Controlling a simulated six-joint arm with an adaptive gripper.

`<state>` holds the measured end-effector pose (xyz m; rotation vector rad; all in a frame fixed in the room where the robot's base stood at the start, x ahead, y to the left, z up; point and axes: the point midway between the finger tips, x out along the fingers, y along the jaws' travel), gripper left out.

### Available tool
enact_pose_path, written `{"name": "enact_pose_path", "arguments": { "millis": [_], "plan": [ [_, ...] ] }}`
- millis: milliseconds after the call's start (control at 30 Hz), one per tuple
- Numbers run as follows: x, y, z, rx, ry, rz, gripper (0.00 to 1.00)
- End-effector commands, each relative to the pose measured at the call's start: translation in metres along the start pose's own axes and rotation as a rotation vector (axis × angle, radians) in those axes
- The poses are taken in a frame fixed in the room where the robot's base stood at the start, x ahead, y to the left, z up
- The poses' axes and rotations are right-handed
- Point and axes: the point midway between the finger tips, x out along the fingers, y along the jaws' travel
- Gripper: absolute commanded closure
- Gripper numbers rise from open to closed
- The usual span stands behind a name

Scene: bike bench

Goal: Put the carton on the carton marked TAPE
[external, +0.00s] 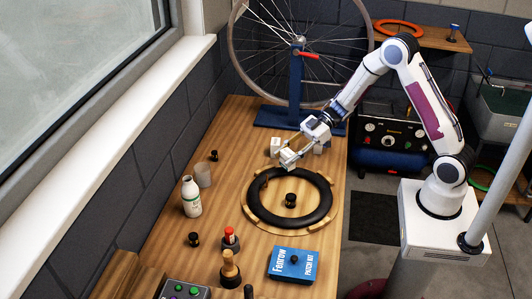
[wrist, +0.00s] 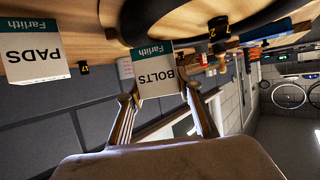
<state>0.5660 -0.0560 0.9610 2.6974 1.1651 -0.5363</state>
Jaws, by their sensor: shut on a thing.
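My gripper (external: 299,150) is shut on a white and teal carton marked BOLTS (wrist: 157,72), held between its two fingers. In the external view the held carton (external: 288,158) is above the far rim of the black tyre. A carton marked PADS (wrist: 35,52) shows upside down at the left of the wrist view, apart from the gripper. In the external view a white carton (external: 275,146) stands just behind the held one, and another (external: 319,148) is partly hidden by my gripper. I cannot read a TAPE mark in either view.
The black tyre (external: 250,207) lies on a round wooden board, with a black knob (external: 291,200) inside it. The wheel stand (external: 295,95) is behind.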

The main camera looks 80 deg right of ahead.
Motion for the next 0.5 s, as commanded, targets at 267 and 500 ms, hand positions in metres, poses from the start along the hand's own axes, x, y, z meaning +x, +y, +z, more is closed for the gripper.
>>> {"name": "enact_pose_path", "arguments": {
  "millis": [267, 500],
  "plan": [
    [-0.034, -0.064, 0.010, -0.060, 0.000, -0.147, 0.89],
    [-0.081, -0.103, 0.016, -0.093, 0.000, -0.224, 0.89]
  ]
}}
